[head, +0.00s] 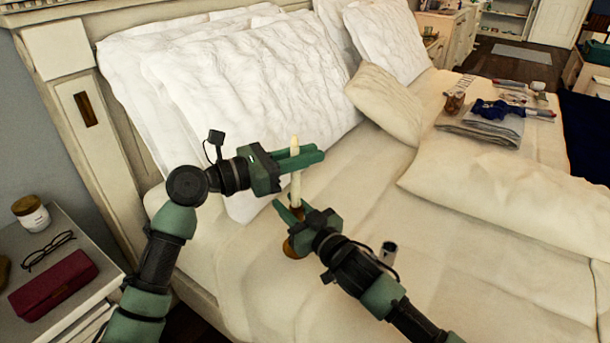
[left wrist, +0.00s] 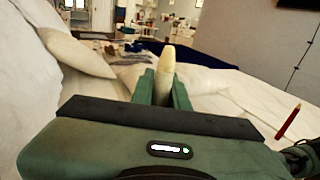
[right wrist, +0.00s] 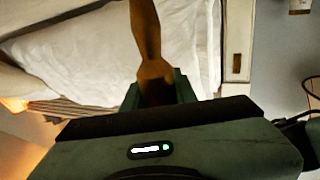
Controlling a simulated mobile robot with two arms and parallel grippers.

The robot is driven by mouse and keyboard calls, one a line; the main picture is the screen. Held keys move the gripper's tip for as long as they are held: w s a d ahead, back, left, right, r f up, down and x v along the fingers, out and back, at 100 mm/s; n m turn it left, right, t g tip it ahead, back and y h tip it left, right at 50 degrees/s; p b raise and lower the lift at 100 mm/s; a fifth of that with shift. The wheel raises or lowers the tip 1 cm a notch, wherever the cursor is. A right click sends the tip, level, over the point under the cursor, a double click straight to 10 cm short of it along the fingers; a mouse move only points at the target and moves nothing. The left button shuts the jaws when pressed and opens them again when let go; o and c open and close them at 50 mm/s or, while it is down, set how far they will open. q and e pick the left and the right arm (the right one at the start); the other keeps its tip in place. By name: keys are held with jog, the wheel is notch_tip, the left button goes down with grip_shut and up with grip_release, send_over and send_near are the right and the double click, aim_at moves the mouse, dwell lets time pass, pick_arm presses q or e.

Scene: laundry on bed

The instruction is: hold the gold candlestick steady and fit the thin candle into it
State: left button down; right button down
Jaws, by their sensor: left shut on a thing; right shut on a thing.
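The thin cream candle (head: 296,182) stands nearly upright over the bed. My left gripper (head: 303,160) is shut on it, with its tip rising above the fingers; the tip also shows in the left wrist view (left wrist: 168,62). The gold candlestick (head: 291,249) is below the candle, its base close to the sheet and partly hidden by my right gripper (head: 290,212). That gripper is shut on the candlestick's stem, which shows in the right wrist view (right wrist: 149,45). The candle's lower end is at the candlestick's top in the head view; whether it sits inside is hidden.
White pillows (head: 225,80) lean on the headboard (head: 70,60) behind my left arm. Folded clothes (head: 480,125) and small items lie at the bed's far right. A nightstand (head: 65,270) with glasses, a jar and a red case stands at left.

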pick_arm(q)
jog(key=shift+f, duration=2.05)
jog(key=c, duration=1.4)
grip_release()
jog(key=shift+f, duration=0.15)
jog(key=v, duration=1.2)
jog(key=shift+s+r, duration=0.1)
jog(key=shift+r, duration=0.15)
pick_arm(e)
jog(key=c, duration=1)
grip_release()
jog(key=shift+c, duration=0.2)
